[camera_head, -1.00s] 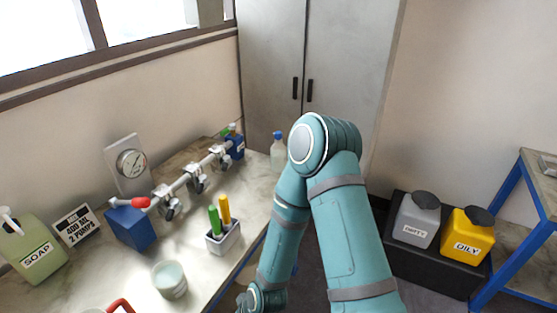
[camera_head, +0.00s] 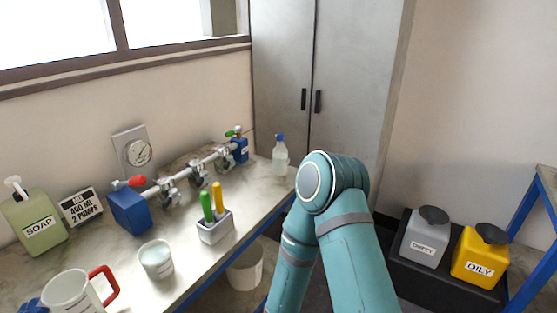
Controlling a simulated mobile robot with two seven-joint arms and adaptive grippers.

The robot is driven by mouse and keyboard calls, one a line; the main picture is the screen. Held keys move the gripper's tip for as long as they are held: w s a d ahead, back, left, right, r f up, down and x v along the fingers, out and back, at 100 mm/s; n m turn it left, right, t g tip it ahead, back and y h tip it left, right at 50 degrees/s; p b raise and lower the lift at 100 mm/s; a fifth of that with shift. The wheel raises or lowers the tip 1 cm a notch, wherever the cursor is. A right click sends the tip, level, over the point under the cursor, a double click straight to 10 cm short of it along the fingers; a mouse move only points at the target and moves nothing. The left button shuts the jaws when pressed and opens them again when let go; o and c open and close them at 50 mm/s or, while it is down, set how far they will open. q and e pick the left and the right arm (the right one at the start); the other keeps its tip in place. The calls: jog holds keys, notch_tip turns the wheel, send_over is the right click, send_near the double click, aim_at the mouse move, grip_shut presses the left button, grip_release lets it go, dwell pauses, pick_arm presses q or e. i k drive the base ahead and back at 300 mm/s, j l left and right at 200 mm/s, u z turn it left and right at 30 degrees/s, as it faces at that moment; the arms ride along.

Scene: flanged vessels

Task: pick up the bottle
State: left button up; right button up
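A clear bottle (camera_head: 280,158) with a blue cap stands upright at the far right end of the workbench, near the grey cabinet. It is in full view, just left of and beyond the bent elbow of my teal arm. The arm covers the lower middle of the view, and its gripper is out of frame below. Nothing touches the bottle.
The workbench (camera_head: 190,262) holds a soap dispenser (camera_head: 34,215), a measuring jug (camera_head: 75,293), a cup (camera_head: 156,259), a holder (camera_head: 214,227) with green and yellow handles, and a pipe assembly (camera_head: 185,174). A bucket (camera_head: 246,268) stands below; two jugs stand right.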

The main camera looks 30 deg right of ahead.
aim_at(280, 160)
jog(key=i+l+u, duration=0.15)
jog(key=l, duration=0.3)
jog(key=i+l+u, duration=0.1)
jog(key=l, duration=0.4)
jog(key=i+l+u, duration=0.15)
jog(key=l, duration=0.35)
jog(key=l+u, duration=0.1)
jog(key=l, duration=0.4)
jog(key=i, duration=0.05)
